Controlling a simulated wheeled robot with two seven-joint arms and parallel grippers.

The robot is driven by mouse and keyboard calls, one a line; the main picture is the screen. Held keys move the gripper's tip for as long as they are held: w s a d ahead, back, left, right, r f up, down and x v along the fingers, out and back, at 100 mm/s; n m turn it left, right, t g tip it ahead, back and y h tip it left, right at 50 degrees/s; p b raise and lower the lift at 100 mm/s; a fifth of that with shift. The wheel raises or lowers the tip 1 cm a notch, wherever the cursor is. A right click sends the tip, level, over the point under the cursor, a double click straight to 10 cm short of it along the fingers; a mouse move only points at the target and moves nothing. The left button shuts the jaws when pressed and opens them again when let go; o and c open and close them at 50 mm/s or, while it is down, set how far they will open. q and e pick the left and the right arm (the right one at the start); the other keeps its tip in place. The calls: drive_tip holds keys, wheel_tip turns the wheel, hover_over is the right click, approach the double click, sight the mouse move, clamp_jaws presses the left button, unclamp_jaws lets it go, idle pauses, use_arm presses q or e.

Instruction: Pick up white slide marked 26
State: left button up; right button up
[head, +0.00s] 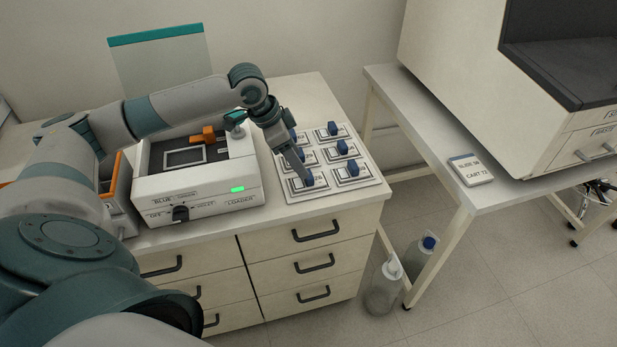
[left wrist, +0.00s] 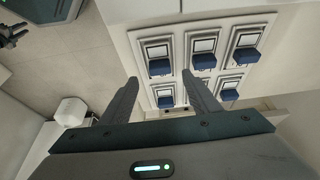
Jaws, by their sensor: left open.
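A white slide rack (head: 330,163) on the counter holds several white slides with blue grips. The front-left slide (head: 303,183) is directly by the fingertips of my left gripper (head: 300,172), which points down over the rack's left column. The slide numbers are too small to read, so I cannot tell which is 26. Contact cannot be told. My right gripper is not in view.
A white loader box (head: 195,185) with a green light and a dark knob stands left of the rack. An orange piece (head: 208,134) lies on it. Bottles (head: 384,288) stand on the floor.

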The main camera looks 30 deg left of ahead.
sight(308, 179)
use_arm(q)
drive_tip(key=shift+w+d+f, duration=0.15)
drive_tip(key=shift+w+f, duration=0.1)
drive_tip(key=shift+f, duration=0.4)
drive_tip(key=shift+d+f+p, duration=0.15)
drive_tip(key=shift+f+p, duration=0.15)
drive_tip(key=shift+p, duration=0.1)
drive_tip(key=p+x, duration=0.1)
drive_tip(key=x, duration=0.3)
drive_tip(key=shift+p, duration=0.4)
drive_tip(key=shift+w+f, duration=0.1)
drive_tip(key=shift+f, duration=0.2)
drive_tip(key=shift+c, duration=0.7)
